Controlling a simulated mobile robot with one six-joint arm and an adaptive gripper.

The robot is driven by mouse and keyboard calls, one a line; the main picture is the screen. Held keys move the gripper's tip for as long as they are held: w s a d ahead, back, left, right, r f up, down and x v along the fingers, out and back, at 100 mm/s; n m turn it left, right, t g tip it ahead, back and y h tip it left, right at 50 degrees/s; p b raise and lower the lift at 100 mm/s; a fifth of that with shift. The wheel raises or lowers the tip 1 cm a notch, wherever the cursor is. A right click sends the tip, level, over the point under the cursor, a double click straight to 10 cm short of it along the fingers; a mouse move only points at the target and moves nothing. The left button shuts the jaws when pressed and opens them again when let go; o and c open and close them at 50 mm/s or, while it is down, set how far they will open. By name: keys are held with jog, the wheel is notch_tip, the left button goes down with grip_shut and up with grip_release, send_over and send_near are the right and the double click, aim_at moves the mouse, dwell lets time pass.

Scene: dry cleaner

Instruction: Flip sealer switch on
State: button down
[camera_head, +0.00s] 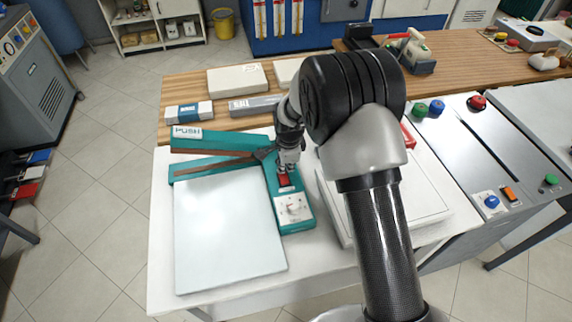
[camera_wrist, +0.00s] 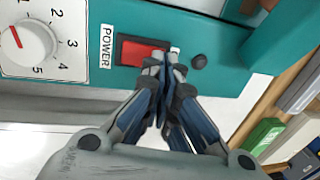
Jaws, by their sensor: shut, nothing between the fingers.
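The teal sealer (camera_head: 296,222) stands on a white table, with its long arm marked PUSH at the left. Its red power switch (camera_head: 284,180) sits above a white dial. In the wrist view the red switch (camera_wrist: 142,52) lies in a black frame beside the word POWER. My gripper (camera_head: 289,166) is shut and empty, right at the switch. In the wrist view the closed fingertips (camera_wrist: 165,58) are over the switch's right end. I cannot tell whether they touch it, and they partly hide that end. A small black button (camera_wrist: 199,61) is just right of the fingertips.
The numbered dial (camera_wrist: 27,42) is left of the switch. A white sheet (camera_head: 228,232) lies in front of the sealer's arm. White boxes (camera_head: 237,79) lie on the wooden counter behind. A grey panel with coloured buttons (camera_head: 490,140) is at the right.

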jog(key=shift+w+f+g+p, duration=0.3)
jog(key=shift+f+g+p, duration=0.1)
jog(key=shift+g+p, duration=0.35)
jog(key=shift+f, duration=0.1)
jog(key=shift+s, duration=0.25)
jog(key=shift+s+d+r, duration=0.15)
jog(key=shift+s+r, duration=0.2)
jog(key=shift+s, duration=0.2)
